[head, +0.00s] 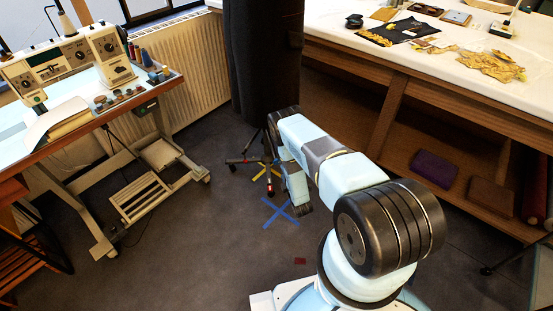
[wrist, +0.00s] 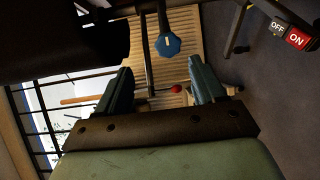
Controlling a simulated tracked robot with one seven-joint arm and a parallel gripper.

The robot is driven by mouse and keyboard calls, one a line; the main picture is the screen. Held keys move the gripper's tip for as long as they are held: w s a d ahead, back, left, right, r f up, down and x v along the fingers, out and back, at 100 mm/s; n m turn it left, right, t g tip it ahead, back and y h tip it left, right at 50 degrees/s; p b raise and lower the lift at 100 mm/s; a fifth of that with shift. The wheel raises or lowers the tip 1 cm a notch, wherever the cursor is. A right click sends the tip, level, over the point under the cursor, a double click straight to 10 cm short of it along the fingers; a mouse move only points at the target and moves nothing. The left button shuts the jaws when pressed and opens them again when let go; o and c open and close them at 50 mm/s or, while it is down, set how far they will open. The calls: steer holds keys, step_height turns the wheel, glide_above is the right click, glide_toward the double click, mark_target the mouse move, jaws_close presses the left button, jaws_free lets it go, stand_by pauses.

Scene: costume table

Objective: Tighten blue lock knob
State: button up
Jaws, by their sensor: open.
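The blue lock knob (wrist: 169,45) is many-sided with a pale mark on its face. It shows in the wrist view beside a dark thin pole (wrist: 149,60), past my fingertips and near the middle. My gripper (wrist: 160,66) is open, with one blue-grey finger on each side and nothing between them. The knob looks apart from both fingers; the exact distance is not clear. In the head view my arm reaches to the dark dress form (head: 263,60) on its stand, and its end hangs low in front. I cannot make out the knob there.
The stand's feet (head: 269,188) have red tips. A sewing table (head: 95,110) stands left, a radiator (head: 185,65) behind. A white-topped worktable (head: 345,35) with shelves fills the right. Blue tape (head: 281,212) crosses the open floor. The wrist view shows an OFF/ON switch (wrist: 288,34).

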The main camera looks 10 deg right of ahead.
mark_target(277, 163)
steer(key=w, duration=0.4)
steer(key=w+a+f, duration=0.1)
steer(key=w, duration=0.7)
steer(key=shift+a+f, duration=0.4)
steer(key=shift+c, duration=0.2)
steer(key=shift+s, duration=0.1)
steer(key=c, duration=1)
